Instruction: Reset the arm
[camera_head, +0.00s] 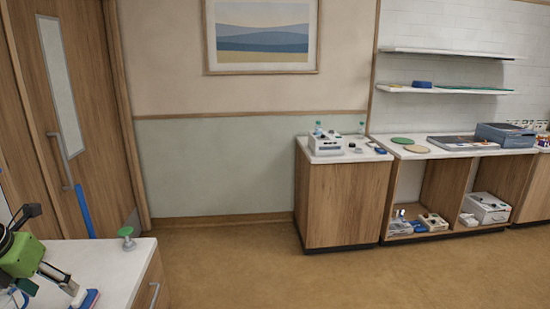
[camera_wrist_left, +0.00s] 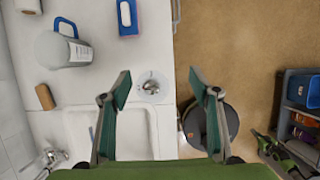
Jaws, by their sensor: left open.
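My left gripper (camera_head: 62,280) reaches in low at the left of the head view, over the white counter (camera_head: 115,262). In the left wrist view the gripper (camera_wrist_left: 160,84) has its two green-padded fingers spread apart with nothing held between them. A round white and metal fitting (camera_wrist_left: 150,86) on the counter shows between the fingers, below them. A blue and white block (camera_head: 88,299) lies close to the gripper; it also shows in the left wrist view (camera_wrist_left: 128,18).
A grey jug with a blue handle (camera_wrist_left: 62,48) and a basin (camera_wrist_left: 85,135) are beside the fingers. A dark round bin (camera_wrist_left: 228,122) and a grey cart (camera_wrist_left: 285,100) stand on the floor. A green-topped item (camera_head: 126,238) sits on the counter; open floor (camera_head: 230,265) lies beyond.

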